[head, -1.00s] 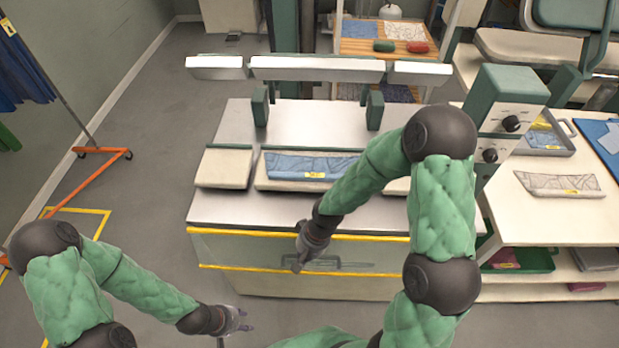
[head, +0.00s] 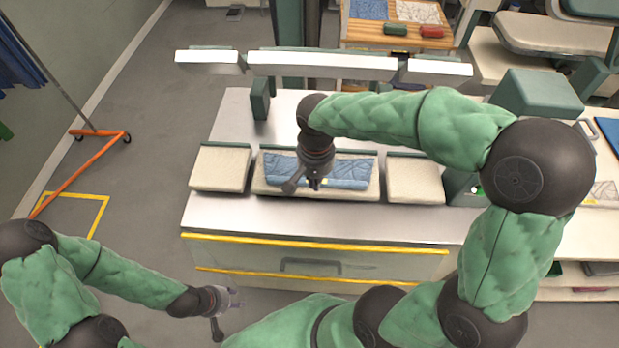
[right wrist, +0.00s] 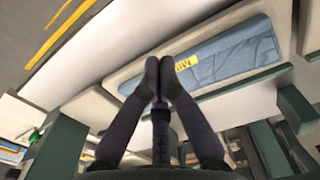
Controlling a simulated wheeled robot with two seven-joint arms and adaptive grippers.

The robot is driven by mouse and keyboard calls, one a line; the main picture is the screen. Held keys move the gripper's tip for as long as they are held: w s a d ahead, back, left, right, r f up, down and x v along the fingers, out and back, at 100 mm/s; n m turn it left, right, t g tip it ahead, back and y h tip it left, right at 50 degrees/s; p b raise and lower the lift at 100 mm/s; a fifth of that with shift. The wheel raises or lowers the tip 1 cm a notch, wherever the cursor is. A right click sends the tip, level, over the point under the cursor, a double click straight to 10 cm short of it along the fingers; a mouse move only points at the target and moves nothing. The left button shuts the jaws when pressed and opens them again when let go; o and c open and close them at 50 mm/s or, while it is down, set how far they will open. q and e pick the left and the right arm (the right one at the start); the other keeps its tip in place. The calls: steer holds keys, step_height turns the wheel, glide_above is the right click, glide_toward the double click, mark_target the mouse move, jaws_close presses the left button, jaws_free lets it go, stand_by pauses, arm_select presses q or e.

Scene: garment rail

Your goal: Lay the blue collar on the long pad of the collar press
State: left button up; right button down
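The blue collar (head: 345,172) lies flat along the long middle pad (head: 366,190) of the collar press, with a yellow label on it. In the right wrist view the collar (right wrist: 235,55) lies along the pad (right wrist: 125,75), its yellow label (right wrist: 180,63) just beyond my fingertips. My right gripper (head: 314,184) is above the collar and hides part of it in the head view. In the right wrist view its fingertips (right wrist: 160,76) are together, with no cloth visible between them. My left gripper (head: 232,300) is low in front of the press, away from the collar; its finger opening is unclear.
Shorter pads stand left (head: 220,168) and right (head: 415,178) of the long pad. The raised upper bar (head: 322,65) spans behind them. The steel front ledge (head: 300,217) is clear. A patterned pale collar (head: 603,192) is partly hidden behind my right arm. An orange-footed rail (head: 78,170) stands left.

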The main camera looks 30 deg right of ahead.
steer(key=f+b, duration=0.1)
steer(key=f, duration=0.4)
steer(key=f+b, duration=0.1)
steer(key=f, duration=0.4)
steer(key=shift+s+f+b, duration=0.2)
steer(key=shift+f+b, duration=0.05)
steer(key=shift+b, duration=0.15)
steer(key=shift+w+d+r, duration=0.15)
steer(key=shift+w+d, duration=0.2)
steer(key=shift+w, duration=0.25)
steer(key=shift+w+d+r, duration=0.1)
steer(key=shift+w+d, duration=0.25)
steer(key=shift+w, duration=0.25)
steer(key=shift+w+d+r, duration=0.1)
steer(key=shift+w+d, duration=0.3)
steer(key=shift+w, duration=0.15)
steer(key=shift+w+d, duration=0.4)
steer(key=shift+w, duration=0.35)
steer(key=shift+s, duration=0.1)
